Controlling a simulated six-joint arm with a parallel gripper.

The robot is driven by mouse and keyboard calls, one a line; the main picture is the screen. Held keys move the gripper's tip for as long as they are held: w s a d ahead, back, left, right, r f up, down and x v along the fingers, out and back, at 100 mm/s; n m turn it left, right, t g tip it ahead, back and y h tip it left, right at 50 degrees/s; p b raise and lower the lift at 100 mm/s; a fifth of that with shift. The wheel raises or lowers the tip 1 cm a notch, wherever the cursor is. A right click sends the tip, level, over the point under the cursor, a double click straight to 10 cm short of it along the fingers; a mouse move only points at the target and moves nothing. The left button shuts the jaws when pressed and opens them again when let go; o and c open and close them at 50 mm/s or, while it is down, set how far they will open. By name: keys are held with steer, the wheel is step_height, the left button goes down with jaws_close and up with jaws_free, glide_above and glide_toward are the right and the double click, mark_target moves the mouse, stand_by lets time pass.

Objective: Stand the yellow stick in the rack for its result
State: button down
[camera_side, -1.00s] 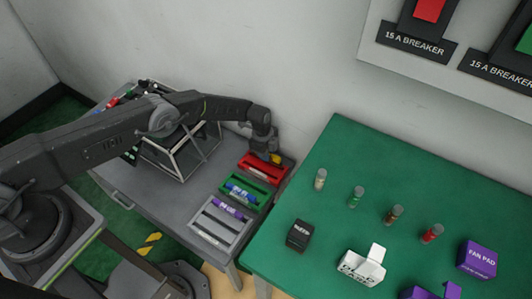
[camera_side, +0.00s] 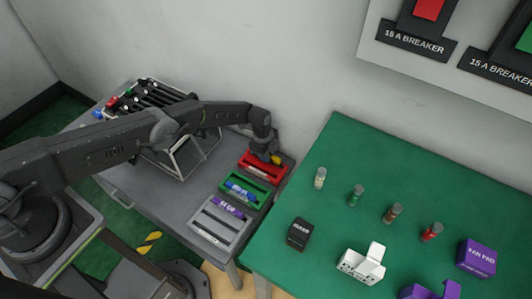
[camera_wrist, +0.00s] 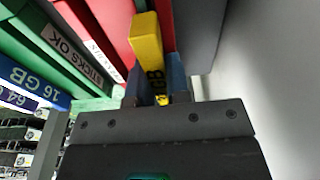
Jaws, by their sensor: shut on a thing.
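My gripper (camera_wrist: 158,98) is shut on the yellow stick (camera_wrist: 147,45), which has dark "GB" lettering. In the side view, the yellow stick (camera_side: 277,159) shows at the far right end of the red rack (camera_side: 255,173), beside my gripper (camera_side: 268,156). In the wrist view, the stick is against the red rack (camera_wrist: 112,20); I cannot tell whether it is seated in it. The green rack (camera_side: 258,206), labelled "STICKS OK" in the wrist view, holds a blue stick (camera_side: 240,192). The grey rack (camera_side: 208,219) holds a purple stick (camera_side: 229,207).
A wire-framed rack (camera_side: 183,158) stands on the grey table (camera_side: 140,190) left of the stick racks. The green table (camera_side: 320,220) to the right holds several vials, a black box (camera_side: 298,234) and a white box (camera_side: 360,264). A wall is close behind my gripper.

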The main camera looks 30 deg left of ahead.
steer(key=shift+f, duration=0.25)
steer(key=c, duration=1)
jaws_free()
steer(key=shift+s, duration=0.1)
steer(key=shift+r, duration=0.7)
steer(key=r, duration=0.4)
steer(key=a+r, duration=0.1)
steer(key=r, duration=0.7)
steer(key=shift+a+r, duration=0.2)
steer(key=shift+a, duration=0.15)
